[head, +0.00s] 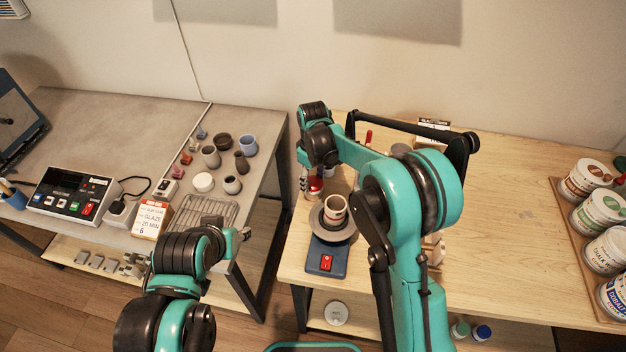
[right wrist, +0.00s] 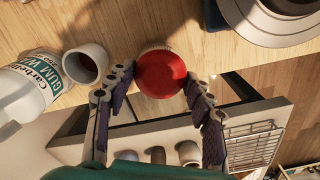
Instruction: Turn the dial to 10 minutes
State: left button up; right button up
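A round red-topped object with a pale rim, perhaps the timer with the dial (right wrist: 161,73), lies between the fingers of my right gripper (right wrist: 158,85) in the right wrist view. The fingers are apart, one on each side of it, and I cannot tell whether they touch it. No dial marks can be read. In the head view the red object (head: 315,185) stands on the wooden table, left of my right arm, with my right gripper (head: 308,178) at it. My left gripper (head: 243,234) is over the grey table's front edge, mostly hidden by its arm.
A wheel-like device with a red switch (head: 326,263) carries a cup (head: 335,208) close by. A bottle (right wrist: 25,88) and a cup (right wrist: 85,65) lie beside the right gripper. A control box (head: 72,193), small pots and a wire rack (head: 206,213) are on the grey table.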

jog(key=c, duration=0.3)
jog(key=shift+m, duration=0.4)
jog(key=m, duration=0.4)
jog(key=shift+m, duration=0.4)
jog(key=m, duration=0.5)
jog(key=shift+m+b, duration=0.3)
jog(key=shift+m, duration=0.3)
jog(key=o, duration=1.1)
jog(key=shift+o, duration=0.2)
